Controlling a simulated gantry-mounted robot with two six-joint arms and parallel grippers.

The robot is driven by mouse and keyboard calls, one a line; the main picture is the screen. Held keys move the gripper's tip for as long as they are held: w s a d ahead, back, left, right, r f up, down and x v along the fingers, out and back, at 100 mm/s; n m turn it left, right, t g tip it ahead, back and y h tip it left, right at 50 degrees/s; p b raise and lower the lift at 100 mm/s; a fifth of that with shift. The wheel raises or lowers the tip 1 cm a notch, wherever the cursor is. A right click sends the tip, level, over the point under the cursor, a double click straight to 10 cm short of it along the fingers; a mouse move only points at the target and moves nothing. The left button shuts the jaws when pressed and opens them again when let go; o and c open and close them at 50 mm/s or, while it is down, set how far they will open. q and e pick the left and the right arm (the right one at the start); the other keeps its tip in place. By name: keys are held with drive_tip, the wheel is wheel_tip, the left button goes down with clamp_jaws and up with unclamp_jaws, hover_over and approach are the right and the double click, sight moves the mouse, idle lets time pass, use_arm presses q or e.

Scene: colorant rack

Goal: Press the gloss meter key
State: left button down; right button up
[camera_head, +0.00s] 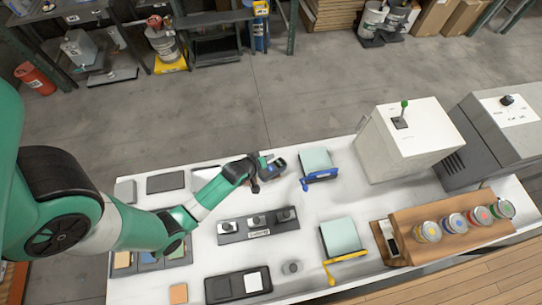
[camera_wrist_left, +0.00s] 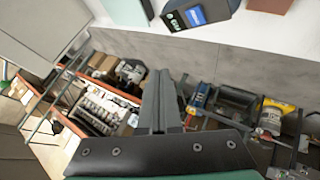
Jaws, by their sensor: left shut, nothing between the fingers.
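The gloss meter (camera_head: 272,168) is a small dark device with a small screen, near the far edge of the white table. In the left wrist view the meter (camera_wrist_left: 198,14) shows a lit blue screen at the top and is cut by the frame edge. I cannot make out its key. My left gripper (camera_head: 254,186) is beside the meter, close to its left side; contact cannot be told. In the left wrist view its fingers (camera_wrist_left: 160,85) are together and empty, with a gap in the picture to the meter. My right gripper is not in view.
Right of the meter is a pale green panel with a blue handle (camera_head: 320,176). A dark block with several knobs (camera_head: 258,226) lies nearer. A grey-white box with a green lever (camera_head: 408,138) and a wooden rack of cans (camera_head: 410,255) stand right.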

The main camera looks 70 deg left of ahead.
sight(269, 170)
use_arm(q)
drive_tip(key=shift+f, duration=0.15)
wheel_tip(269, 170, down, 8)
drive_tip(key=b, duration=0.7)
drive_tip(key=shift+w+f+b, duration=0.1)
drive_tip(key=shift+f+b, duration=0.15)
drive_tip(key=shift+b, duration=0.05)
idle(1.6)
drive_tip(key=shift+f+b, duration=0.35)
drive_tip(key=shift+f, duration=0.1)
drive_tip(key=shift+f+b, duration=0.3)
idle(0.4)
idle(0.3)
drive_tip(key=shift+r+p, duration=0.8)
